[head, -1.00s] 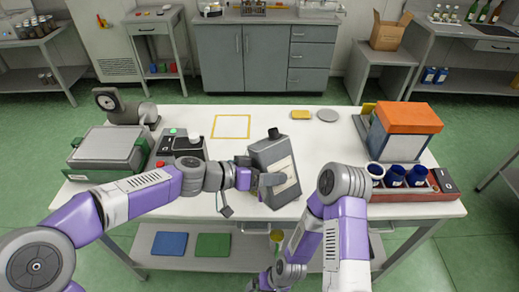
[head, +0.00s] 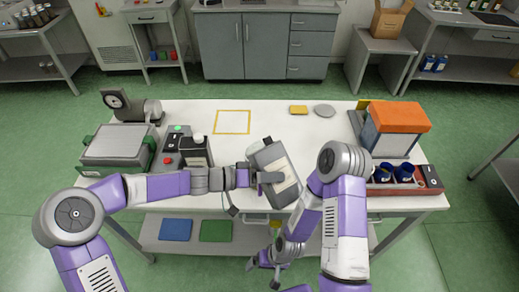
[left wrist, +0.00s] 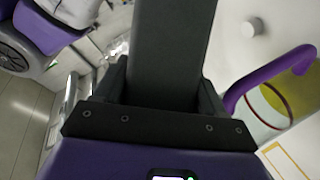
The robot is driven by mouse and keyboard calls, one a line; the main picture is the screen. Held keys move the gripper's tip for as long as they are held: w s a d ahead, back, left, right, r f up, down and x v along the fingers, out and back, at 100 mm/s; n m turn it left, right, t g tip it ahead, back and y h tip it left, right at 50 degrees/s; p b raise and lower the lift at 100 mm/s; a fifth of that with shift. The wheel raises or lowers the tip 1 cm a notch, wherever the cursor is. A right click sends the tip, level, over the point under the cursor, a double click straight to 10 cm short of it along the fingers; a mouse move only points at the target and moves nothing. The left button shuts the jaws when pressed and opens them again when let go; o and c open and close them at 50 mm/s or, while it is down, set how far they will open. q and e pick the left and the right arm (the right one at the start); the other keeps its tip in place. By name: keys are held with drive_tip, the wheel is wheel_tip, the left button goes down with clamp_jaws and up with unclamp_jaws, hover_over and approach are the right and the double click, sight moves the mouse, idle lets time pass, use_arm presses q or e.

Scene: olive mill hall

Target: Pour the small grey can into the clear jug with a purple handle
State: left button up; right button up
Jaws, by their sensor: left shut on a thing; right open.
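The small grey can (head: 280,190), with a dark cap and a pale label, is in my left gripper (head: 262,178). The gripper is shut on its side and holds it tilted, cap end to the left, over the table's front part. In the left wrist view the can's dark side (left wrist: 172,50) fills the middle. The clear jug shows at the right of that view by its purple handle (left wrist: 268,74), with a yellow-green round area inside. I cannot make out the jug in the head view. My right gripper (head: 263,264) is open and low, in front of the table edge.
The table's back middle is mostly clear.

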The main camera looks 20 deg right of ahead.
use_arm(q)
drive_tip(key=shift+a+r+p, duration=0.1)
drive_tip(key=shift+p, duration=0.25)
drive_tip(key=shift+s, duration=0.1)
drive_tip(key=shift+p, duration=0.3)
drive_tip(key=shift+n, duration=0.3)
drive_tip(key=shift+s+p, duration=0.1)
drive_tip(key=shift+p, duration=0.3)
drive_tip(key=shift+d, duration=0.2)
drive_tip(key=shift+h, duration=0.3)
